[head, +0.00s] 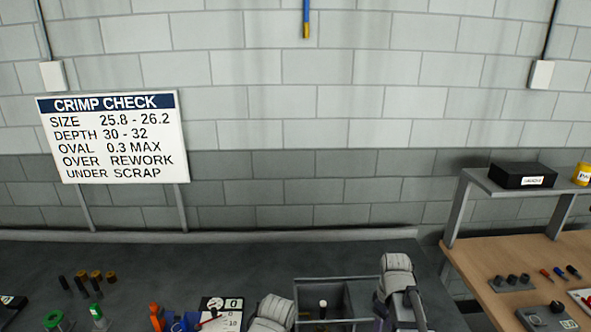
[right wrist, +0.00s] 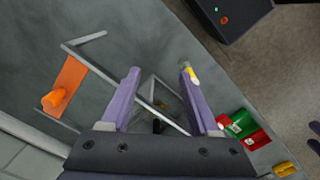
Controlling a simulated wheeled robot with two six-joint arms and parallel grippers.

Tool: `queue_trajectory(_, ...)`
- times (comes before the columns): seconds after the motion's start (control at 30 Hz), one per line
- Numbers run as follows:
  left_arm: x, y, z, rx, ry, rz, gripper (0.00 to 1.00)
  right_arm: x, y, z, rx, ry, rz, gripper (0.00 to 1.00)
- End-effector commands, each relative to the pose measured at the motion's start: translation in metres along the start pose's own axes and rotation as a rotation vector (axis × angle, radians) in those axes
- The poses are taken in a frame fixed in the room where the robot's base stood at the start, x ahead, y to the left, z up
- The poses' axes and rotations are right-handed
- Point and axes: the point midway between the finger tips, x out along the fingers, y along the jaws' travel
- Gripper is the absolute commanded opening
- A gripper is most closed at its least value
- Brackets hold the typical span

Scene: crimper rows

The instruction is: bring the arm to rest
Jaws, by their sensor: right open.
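My right gripper (right wrist: 160,70) shows in the right wrist view with its two purple fingers spread apart and nothing held between them. It is over the dark grey bench (right wrist: 95,22). A small yellow and white item (right wrist: 191,74) appears beside the tip of the right-hand finger; I cannot tell whether they touch. In the head view, pale grey links of my arms show at the bottom edge, and neither gripper can be made out there.
A grey open-topped bin (head: 335,298) stands at the bench front, near a dial gauge (head: 212,313). Several dark and brown cylinders (head: 97,276) stand left. An orange part (right wrist: 68,85), a green bin (right wrist: 238,124) and a red bin (right wrist: 256,140) lie around the gripper. A wooden table (head: 500,298) is right.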

Motion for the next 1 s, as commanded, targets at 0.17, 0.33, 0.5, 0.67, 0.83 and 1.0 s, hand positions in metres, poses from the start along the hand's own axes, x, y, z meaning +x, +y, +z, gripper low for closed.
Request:
queue_trajectory(0.17, 0.048, 0.004, -0.003, 0.002, 0.001, -0.001, 0.52, 0.047, -0.066, -0.016, 0.077, -0.018, 0.01, 0.62)
queue_trajectory(0.33, 0.097, 0.009, -0.006, 0.005, 0.002, -0.002, 0.52, 0.095, -0.145, -0.024, 0.193, -0.037, 0.035, 0.62)
queue_trajectory(0.5, 0.125, 0.011, -0.008, 0.007, 0.002, -0.002, 0.52, 0.123, -0.197, -0.023, 0.292, -0.044, 0.058, 0.62)
queue_trajectory(0.67, 0.134, 0.012, -0.009, 0.008, 0.003, -0.002, 0.52, 0.132, -0.218, -0.021, 0.342, -0.046, 0.07, 0.62)
queue_trajectory(0.83, 0.134, 0.012, -0.009, 0.008, 0.003, -0.003, 0.52, 0.131, -0.221, -0.021, 0.355, -0.046, 0.072, 0.62)
queue_trajectory(1.0, 0.133, 0.012, -0.009, 0.008, 0.003, -0.002, 0.52, 0.131, -0.22, -0.021, 0.354, -0.046, 0.072, 0.62)
